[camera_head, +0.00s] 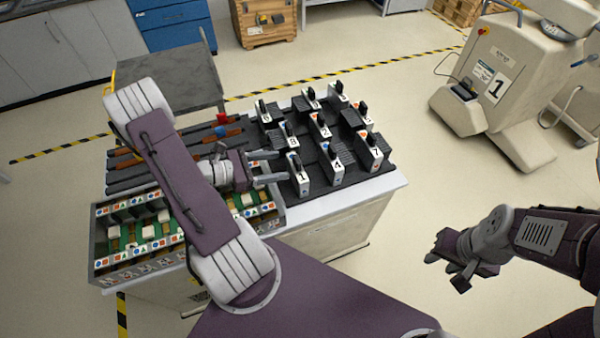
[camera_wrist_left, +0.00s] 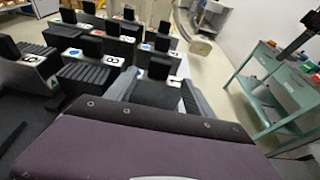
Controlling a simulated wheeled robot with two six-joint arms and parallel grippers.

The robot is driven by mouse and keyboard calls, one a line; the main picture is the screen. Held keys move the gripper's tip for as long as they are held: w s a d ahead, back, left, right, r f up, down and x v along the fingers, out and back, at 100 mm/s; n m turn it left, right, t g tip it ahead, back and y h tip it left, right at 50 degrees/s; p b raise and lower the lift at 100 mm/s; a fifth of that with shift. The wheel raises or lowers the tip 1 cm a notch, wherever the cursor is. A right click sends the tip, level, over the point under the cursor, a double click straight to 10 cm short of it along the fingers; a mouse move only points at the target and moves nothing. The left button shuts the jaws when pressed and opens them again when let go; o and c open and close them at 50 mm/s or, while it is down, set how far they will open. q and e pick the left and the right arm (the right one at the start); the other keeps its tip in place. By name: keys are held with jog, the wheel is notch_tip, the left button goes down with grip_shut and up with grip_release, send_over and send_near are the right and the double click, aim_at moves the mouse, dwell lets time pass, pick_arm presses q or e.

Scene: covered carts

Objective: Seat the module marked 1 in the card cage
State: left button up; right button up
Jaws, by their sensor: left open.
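The module marked 1 (camera_head: 299,178) is a white-faced upright block with a black handle. It stands at the front left of a black rack (camera_head: 345,180) among other numbered modules. My left gripper (camera_head: 279,166) is open just left of it, fingers pointing at it. In the left wrist view the module marked 1 (camera_wrist_left: 175,82) shows ahead, between the finger lines; contact cannot be told. The card cage (camera_head: 98,250) is an open metal box at the left, with symbol-marked edges and green boards inside. My right gripper (camera_head: 448,270) appears open and empty over the floor.
Other numbered modules stand close around, such as the one marked 4 (camera_head: 335,166) and the one marked 7 (camera_head: 373,152). Dark rails with red-brown handles (camera_head: 165,160) lie behind the cage. A beige machine (camera_head: 505,85) stands at the right on open floor.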

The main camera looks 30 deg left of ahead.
aim_at(295, 162)
pick_arm(q)
jog(key=p+x, duration=0.1)
jog(key=x, duration=0.6)
jog(key=shift+w+d, duration=0.15)
jog(key=shift+w, duration=0.1)
grip_shut()
dwell(1.1)
